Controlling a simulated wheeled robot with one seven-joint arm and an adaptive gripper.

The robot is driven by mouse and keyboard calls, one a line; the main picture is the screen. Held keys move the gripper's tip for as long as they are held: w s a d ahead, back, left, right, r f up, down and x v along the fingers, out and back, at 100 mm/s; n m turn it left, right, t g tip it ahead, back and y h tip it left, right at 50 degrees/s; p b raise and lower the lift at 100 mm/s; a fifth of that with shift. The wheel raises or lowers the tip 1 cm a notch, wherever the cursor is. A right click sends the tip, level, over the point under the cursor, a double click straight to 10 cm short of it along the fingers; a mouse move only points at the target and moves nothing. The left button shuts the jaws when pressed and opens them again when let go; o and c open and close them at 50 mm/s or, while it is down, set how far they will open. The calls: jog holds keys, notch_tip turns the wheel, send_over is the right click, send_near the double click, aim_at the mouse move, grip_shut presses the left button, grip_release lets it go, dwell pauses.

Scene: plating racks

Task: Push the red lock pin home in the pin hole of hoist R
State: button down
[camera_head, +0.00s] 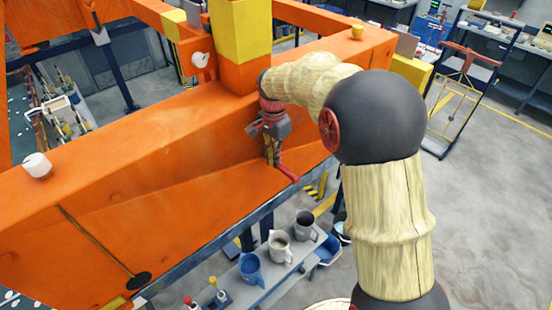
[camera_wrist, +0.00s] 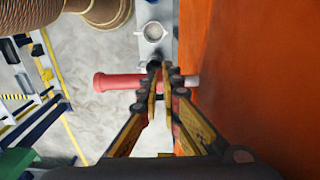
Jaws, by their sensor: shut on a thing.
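The red lock pin (camera_wrist: 118,82) lies level across my gripper in the wrist view. Its thick flanged head points left, away from the orange beam (camera_wrist: 255,80), and its paler end (camera_wrist: 193,81) points right, toward the beam. My gripper (camera_wrist: 164,78) is shut on the pin's middle. In the head view my gripper (camera_head: 272,150) is close beside the side face of the orange beam (camera_head: 150,160), with the red pin (camera_head: 287,172) at its fingers. I cannot make out the pin hole, nor whether the pin's end is in it or touches the beam.
Below the beam, a grey shelf (camera_head: 275,290) carries a blue mug (camera_head: 251,269), a pale mug (camera_head: 279,246) and a dark mug (camera_head: 305,225). A yellow-orange post (camera_head: 240,35) rises beside my wrist.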

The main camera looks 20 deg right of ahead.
jog(key=shift+w+a+r, duration=0.1)
jog(key=shift+w, duration=0.25)
jog(key=c, duration=1.9)
grip_release()
jog(key=shift+s, duration=0.1)
notch_tip(320, 180, up, 12)
jog(key=shift+f, duration=0.1)
jog(key=shift+c, duration=0.7)
